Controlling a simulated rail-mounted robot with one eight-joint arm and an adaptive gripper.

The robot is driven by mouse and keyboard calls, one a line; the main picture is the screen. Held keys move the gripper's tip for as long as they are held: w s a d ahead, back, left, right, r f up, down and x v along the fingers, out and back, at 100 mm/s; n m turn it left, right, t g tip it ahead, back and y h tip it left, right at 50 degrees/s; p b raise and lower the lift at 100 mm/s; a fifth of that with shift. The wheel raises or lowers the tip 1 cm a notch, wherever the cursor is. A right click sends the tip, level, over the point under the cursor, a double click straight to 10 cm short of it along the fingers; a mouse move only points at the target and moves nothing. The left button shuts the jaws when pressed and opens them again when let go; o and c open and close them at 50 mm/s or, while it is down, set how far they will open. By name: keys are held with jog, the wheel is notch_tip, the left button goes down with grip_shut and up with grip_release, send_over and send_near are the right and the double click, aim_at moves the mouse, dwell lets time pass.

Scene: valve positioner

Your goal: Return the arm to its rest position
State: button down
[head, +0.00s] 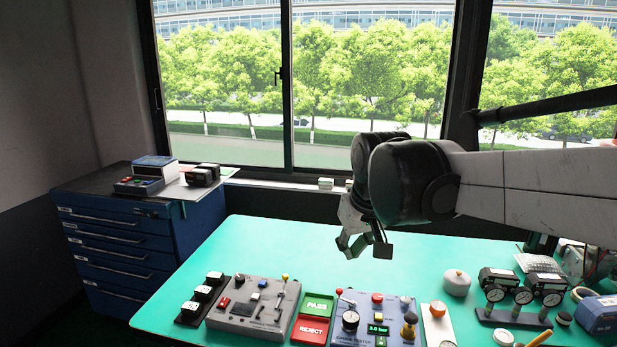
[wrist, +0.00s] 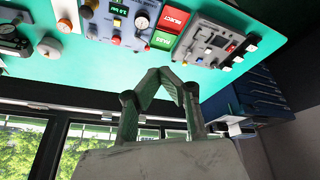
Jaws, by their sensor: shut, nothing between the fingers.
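My arm (head: 500,180) reaches in from the right in the head view, above the green bench. My gripper (head: 358,248) hangs at its end over the back part of the bench, apart from everything on it. In the wrist view my gripper (wrist: 165,74) has its two fingers angled together at the tips, shut with nothing between them. The wrist view appears upside down, with the bench at the top and the window at the bottom.
The green bench (head: 240,247) carries a grey control box (head: 240,318), PASS/REJECT pads (head: 312,318), a tester with a display (head: 378,312), a white round knob (head: 456,282) and gauges (head: 515,292). A blue drawer cabinet (head: 120,245) stands left. The bench's back middle is clear.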

jog(key=s+d+f+m+t, duration=0.1)
jog(key=s+d+f, duration=0.1)
jog(key=s, duration=0.4)
jog(key=s+d+f+m+t, duration=0.1)
jog(key=s+d+f, duration=0.2)
jog(key=s+d, duration=0.2)
jog(key=s+d+f+m+h, duration=0.1)
jog(key=s+d, duration=0.3)
jog(key=s, duration=0.4)
jog(key=shift+s+f+t, duration=0.35)
jog(key=shift+f+t, duration=0.05)
jog(key=shift+f, duration=0.25)
jog(key=c, duration=2.5)
grip_release()
jog(key=shift+d, duration=0.1)
